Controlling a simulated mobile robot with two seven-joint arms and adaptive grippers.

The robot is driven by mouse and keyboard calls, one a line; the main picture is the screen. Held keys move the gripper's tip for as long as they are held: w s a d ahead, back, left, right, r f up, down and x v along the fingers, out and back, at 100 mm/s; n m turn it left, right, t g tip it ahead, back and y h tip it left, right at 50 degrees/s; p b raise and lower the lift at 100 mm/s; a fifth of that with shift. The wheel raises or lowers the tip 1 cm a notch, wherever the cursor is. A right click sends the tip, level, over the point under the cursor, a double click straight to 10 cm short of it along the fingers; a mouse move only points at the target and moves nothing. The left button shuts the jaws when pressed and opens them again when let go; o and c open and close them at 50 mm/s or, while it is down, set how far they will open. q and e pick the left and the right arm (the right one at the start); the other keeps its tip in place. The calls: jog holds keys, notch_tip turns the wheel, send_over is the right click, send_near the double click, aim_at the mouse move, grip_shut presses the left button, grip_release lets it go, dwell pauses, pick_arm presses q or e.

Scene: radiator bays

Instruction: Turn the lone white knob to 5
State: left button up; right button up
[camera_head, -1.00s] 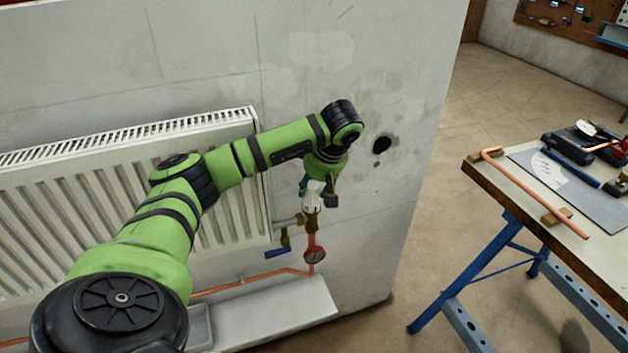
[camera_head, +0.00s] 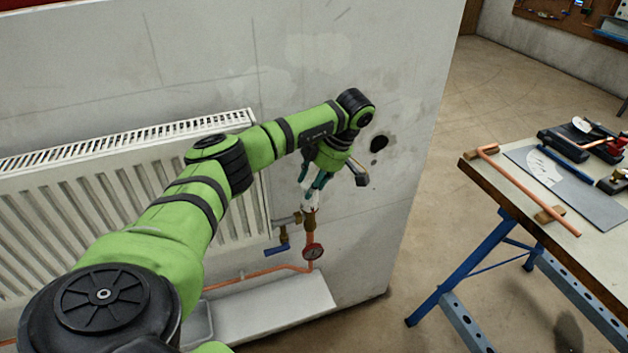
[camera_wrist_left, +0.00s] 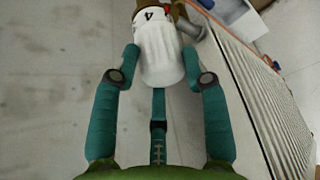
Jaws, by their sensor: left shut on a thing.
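The white knob (camera_wrist_left: 160,55) sits on a brass valve body, and a black "4" shows on its collar in the left wrist view. In the head view the knob (camera_head: 310,199) is at the right end of the radiator, partly hidden by my gripper. My left gripper (camera_wrist_left: 160,68) has its teal fingers on both sides of the knob and is shut on it. In the head view the left gripper (camera_head: 311,188) reaches down to the knob from above, tilted. My right gripper is not in view.
The white radiator (camera_head: 110,200) is left of the valve. A workbench (camera_head: 540,235) with tools and a bent copper pipe stands right.

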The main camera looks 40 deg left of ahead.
pick_arm(q)
jog(key=shift+s+a+n, duration=0.2)
jog(key=shift+a+n, duration=0.05)
jog(key=shift+n, duration=0.15)
jog(key=o, duration=1.1)
jog(key=shift+s+a, duration=0.1)
jog(key=shift+s, duration=0.05)
jog(key=shift+w+d+r, duration=0.3)
jog(key=v, duration=1.1)
jog(key=shift+a+r, duration=0.15)
jog(key=shift+a, duration=0.05)
